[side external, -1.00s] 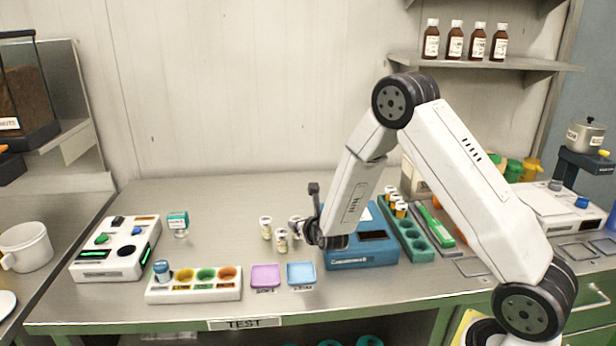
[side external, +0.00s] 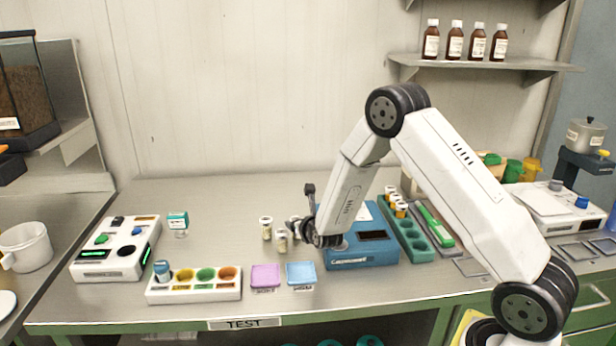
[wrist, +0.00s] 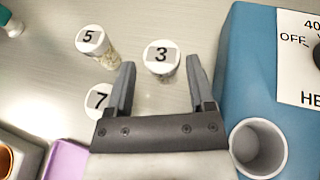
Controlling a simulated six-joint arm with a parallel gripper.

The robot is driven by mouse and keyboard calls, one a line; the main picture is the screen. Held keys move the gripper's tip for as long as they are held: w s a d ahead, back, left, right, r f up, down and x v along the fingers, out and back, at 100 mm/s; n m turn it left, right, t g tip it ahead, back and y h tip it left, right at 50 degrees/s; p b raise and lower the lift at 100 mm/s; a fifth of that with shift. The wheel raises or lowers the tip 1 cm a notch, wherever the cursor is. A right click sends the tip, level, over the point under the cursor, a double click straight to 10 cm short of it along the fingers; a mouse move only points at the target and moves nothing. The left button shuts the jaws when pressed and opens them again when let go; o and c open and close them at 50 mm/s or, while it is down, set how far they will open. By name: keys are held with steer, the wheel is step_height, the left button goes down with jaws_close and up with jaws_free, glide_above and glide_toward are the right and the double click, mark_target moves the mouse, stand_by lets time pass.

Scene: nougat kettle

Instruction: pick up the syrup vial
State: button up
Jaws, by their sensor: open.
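Three small vials with white numbered caps stand on the steel bench: vial 5 (wrist: 92,42), vial 3 (wrist: 163,58) and vial 7 (wrist: 98,100). None of them shows a readable syrup label, so I cannot tell which one is the syrup vial. In the side view, two vials stand clear (side external: 266,228) (side external: 281,242), and a third is partly hidden by my gripper. My gripper (wrist: 161,68) is open, with its fingertips on either side of vial 3's cap in the wrist view. I see no finger touching it. Vial 7 is partly hidden behind the left finger and gripper body.
A blue machine (side external: 362,256) with a round well stands close on the right. Pink (side external: 265,275) and light-blue (side external: 300,273) trays lie in front. A green rack (side external: 415,245) holds vials farther right. A teal-capped jar (side external: 178,221) stands left. The bench behind is clear.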

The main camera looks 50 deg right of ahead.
steer(key=shift+x, duration=2.5)
steer(key=shift+d, duration=0.1)
jaws_close()
